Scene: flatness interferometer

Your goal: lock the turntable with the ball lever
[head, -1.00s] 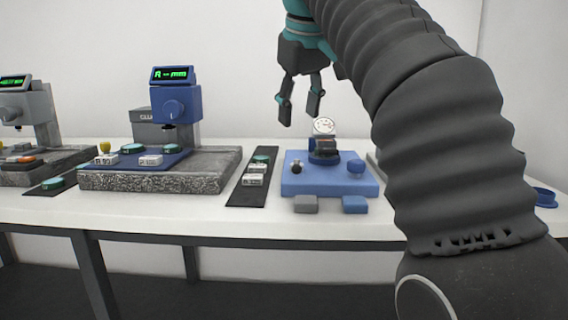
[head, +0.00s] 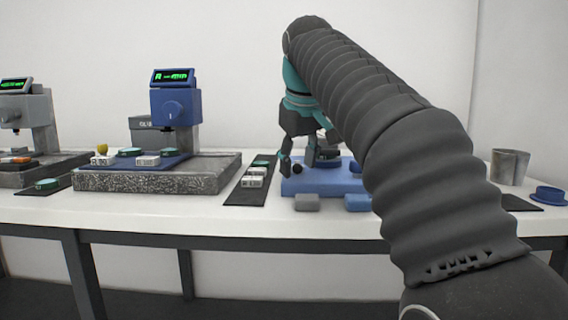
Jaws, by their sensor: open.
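The blue fixture (head: 312,187) stands on the bench at the right of centre. A round dark turntable (head: 328,160) sits on top of it, partly hidden by my gripper and arm. A small black ball (head: 298,170), which looks like the ball lever, is at the fixture's left side. My gripper (head: 297,163) points down with its fingers open, low over the left part of the fixture. The fingertips are close around or just in front of the ball. I cannot tell whether they touch it. The dial gauge is hidden.
Grey (head: 307,202) and blue (head: 357,203) blocks lie before the fixture. A black strip (head: 240,196) with white-labelled blocks lies to its left, then a blue gauge stand (head: 176,108) on a granite slab (head: 150,182). A metal cup (head: 510,166) and blue ring (head: 550,195) are at right.

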